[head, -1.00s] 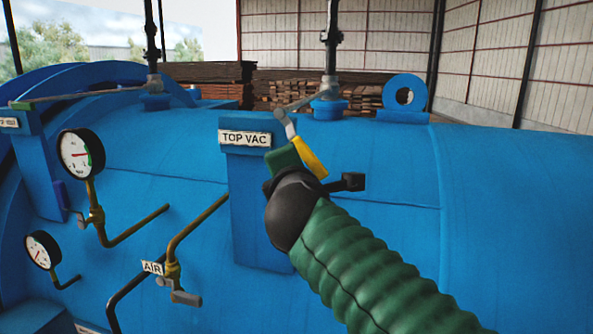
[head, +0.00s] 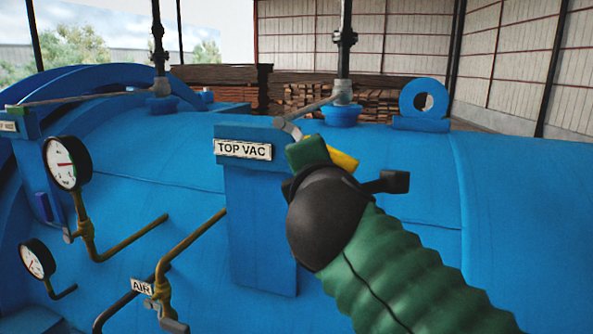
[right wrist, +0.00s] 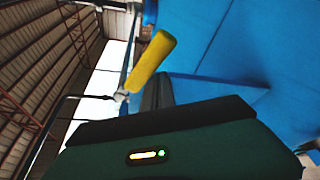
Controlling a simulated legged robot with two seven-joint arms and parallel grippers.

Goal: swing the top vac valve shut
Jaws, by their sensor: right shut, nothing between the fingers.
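The top vac valve's yellow handle (head: 343,160) shows only partly in the head view, behind my right gripper. Its grey lever (head: 290,129) bends over the top of the blue post (head: 258,220) that bears the TOP VAC sign (head: 243,149). In the right wrist view the yellow handle (right wrist: 151,60) stands just past my gripper's dark fingers (right wrist: 156,94). My right gripper (head: 306,152) is shut and empty, close beside the handle. I cannot tell whether they touch. My left gripper is not in view.
The big blue vessel (head: 400,190) fills the scene behind the post. Gauges (head: 67,162) and the AIR valve (head: 160,290) with brass pipes stand at left. A blue lifting eye (head: 423,122) sits on top at right. Stacked planks (head: 380,98) lie behind.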

